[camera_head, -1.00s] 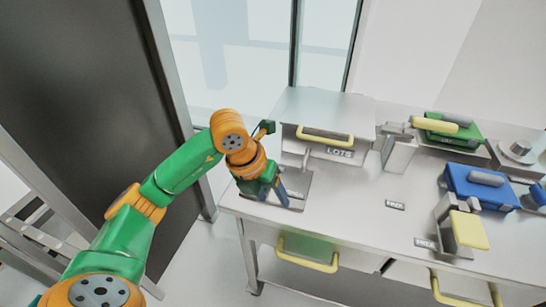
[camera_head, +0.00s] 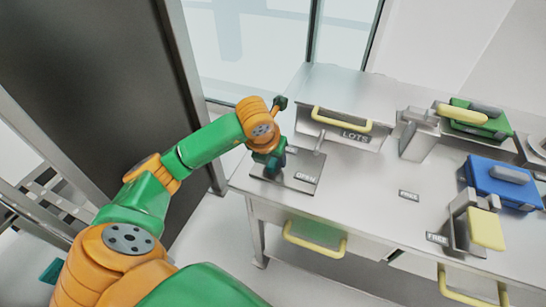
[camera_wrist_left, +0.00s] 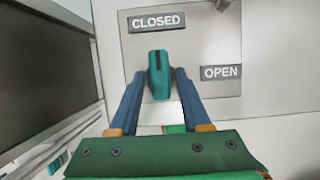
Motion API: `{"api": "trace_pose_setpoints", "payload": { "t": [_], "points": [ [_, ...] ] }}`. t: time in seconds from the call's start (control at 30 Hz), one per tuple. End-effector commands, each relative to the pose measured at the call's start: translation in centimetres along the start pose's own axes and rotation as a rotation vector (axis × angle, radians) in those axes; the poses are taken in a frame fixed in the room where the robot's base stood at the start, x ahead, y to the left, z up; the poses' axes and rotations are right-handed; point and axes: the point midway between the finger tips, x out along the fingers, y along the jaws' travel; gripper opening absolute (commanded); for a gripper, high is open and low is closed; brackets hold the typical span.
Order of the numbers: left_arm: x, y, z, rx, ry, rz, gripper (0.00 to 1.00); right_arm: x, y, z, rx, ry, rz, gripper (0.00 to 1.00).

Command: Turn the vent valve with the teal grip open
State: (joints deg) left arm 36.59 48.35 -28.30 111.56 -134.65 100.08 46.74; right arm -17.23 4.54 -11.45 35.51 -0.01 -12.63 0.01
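The valve's teal grip (camera_wrist_left: 159,76) shows in the left wrist view, just below the CLOSED label (camera_wrist_left: 157,22) on a grey metal plate (camera_wrist_left: 205,47). The OPEN label (camera_wrist_left: 221,72) is to its lower right. My left gripper (camera_wrist_left: 160,78) has its two blue fingers on either side of the grip, with narrow gaps seeming to show; contact is unclear. In the head view my left gripper (camera_head: 271,168) is low at the left of the plate (camera_head: 310,163) and hides the grip. My right gripper is not in view.
A bin marked LOTS (camera_head: 338,123) with a yellow handle stands behind the plate. A metal post (camera_head: 319,139) rises at the plate's far edge. Blue (camera_head: 500,180) and green (camera_head: 483,121) units stand to the right. The bench between is mostly clear.

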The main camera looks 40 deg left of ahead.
Motion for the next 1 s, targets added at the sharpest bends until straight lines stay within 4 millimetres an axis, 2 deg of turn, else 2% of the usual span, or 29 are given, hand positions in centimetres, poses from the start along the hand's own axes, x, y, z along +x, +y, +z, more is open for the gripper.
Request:
{"api": "trace_pose_setpoints", "payload": {
  "t": [0.03, 0.13, 0.17, 0.57, 1.0],
  "points": [
    [0.0, 0.0, 0.0, 0.0, 0.0, 0.0, 0.3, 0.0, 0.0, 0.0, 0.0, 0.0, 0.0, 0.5],
    [0.0, 0.0, 0.0, 0.0, 0.0, 0.0, 0.03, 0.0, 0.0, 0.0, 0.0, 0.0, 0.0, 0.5],
    [0.0, 0.0, 0.0, 0.0, 0.0, 0.0, 0.0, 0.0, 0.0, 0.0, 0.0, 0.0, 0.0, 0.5],
    [0.2, 0.1, -0.1, 0.049, 0.0, -0.021, 0.0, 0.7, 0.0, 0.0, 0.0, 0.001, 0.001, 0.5],
    [0.3, 0.3, 0.0, 0.375, -0.003, -0.155, 0.0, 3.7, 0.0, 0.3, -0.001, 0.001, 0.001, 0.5]
  ]
}}
